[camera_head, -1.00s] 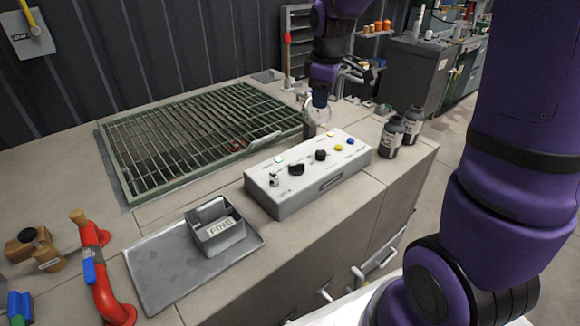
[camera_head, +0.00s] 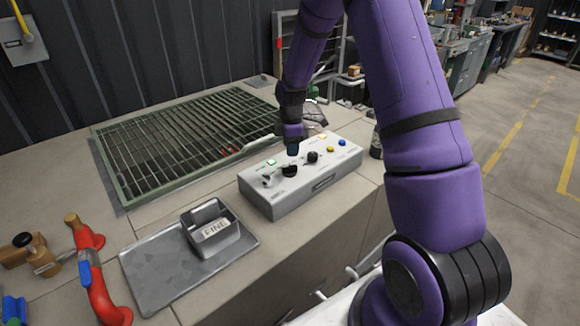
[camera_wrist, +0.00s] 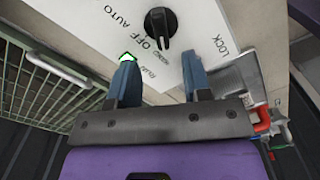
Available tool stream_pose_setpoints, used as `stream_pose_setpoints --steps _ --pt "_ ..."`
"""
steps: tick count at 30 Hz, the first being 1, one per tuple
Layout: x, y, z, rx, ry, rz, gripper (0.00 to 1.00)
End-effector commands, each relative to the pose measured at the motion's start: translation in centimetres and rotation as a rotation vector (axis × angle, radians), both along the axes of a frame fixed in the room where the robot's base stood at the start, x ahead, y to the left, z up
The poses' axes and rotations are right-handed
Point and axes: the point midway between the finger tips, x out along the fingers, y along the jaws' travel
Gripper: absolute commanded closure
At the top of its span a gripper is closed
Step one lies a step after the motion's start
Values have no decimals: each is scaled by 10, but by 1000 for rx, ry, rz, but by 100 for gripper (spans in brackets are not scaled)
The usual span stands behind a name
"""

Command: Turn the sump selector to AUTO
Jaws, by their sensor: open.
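The white control box (camera_head: 310,177) stands on the bench with knobs and buttons on its top. A black selector knob (camera_head: 290,170) sits near the middle of the box. The wrist view shows a black knob (camera_wrist: 160,26) at the top, with AUTO and OFF printed to its left. In the head view my gripper (camera_head: 293,149) points down just above the black selector knob.
A second black knob (camera_head: 313,157), a small switch (camera_head: 267,181), a green button (camera_head: 271,162) and yellow and blue buttons share the box top. A green-framed grating (camera_head: 170,145) lies behind. A grey tray (camera_head: 160,275) with a small bin (camera_head: 212,232) is at front left.

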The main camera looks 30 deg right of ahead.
Motion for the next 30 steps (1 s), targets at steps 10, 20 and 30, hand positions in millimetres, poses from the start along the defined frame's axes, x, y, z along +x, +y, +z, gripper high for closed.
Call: stream_pose_setpoints --steps 10,20,30 --pt "-1 0 -60 0 3 0 55" --pt "0 0 -81 0 0 -1 55" --pt "0 0 -81 0 0 -1 81"
